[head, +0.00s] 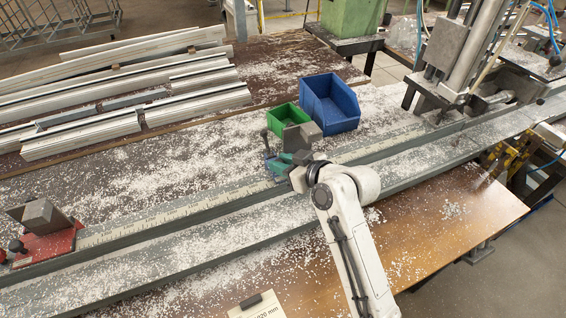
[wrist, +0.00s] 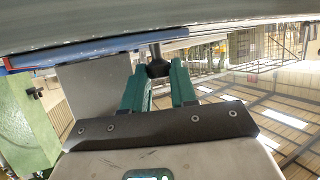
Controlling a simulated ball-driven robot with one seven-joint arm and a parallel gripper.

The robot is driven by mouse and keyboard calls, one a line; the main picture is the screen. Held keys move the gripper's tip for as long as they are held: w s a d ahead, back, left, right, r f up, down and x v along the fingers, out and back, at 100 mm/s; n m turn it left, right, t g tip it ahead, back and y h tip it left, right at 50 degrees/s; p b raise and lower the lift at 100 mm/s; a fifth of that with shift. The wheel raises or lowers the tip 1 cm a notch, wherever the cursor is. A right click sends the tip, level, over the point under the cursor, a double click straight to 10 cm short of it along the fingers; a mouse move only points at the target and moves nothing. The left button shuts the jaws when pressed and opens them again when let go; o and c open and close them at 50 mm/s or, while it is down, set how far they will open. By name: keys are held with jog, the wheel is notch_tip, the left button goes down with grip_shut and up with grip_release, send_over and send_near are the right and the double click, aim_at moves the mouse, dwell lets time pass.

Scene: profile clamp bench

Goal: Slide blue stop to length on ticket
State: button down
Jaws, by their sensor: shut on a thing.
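A stop with a grey block (head: 300,136) stands on the scaled rail (head: 190,208) near the middle of the head view. Its base is mostly hidden by my gripper. A blue strip (wrist: 105,50) beside a grey plate (wrist: 95,88) in the wrist view may be its base. My gripper (head: 277,163) has teal fingers and is at the stop. In the wrist view its fingers (wrist: 158,82) are either side of a black knob (wrist: 157,66), shut on the stop's handle.
A red stop (head: 48,243) with a grey block sits at the rail's left end. A green bin (head: 287,118) and a blue bin (head: 330,103) stand just behind my gripper. Aluminium profiles (head: 80,135) lie at the back left. A machine (head: 465,60) stands right. White chips cover the bench.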

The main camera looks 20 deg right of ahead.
jog(key=a, duration=2.2)
jog(key=shift+a, duration=0.2)
jog(key=c, duration=1.2)
grip_release()
jog(key=shift+s+d, duration=0.1)
jog(key=v, duration=1)
jog(key=shift+s+d+r, duration=0.15)
jog(key=shift+s, duration=0.1)
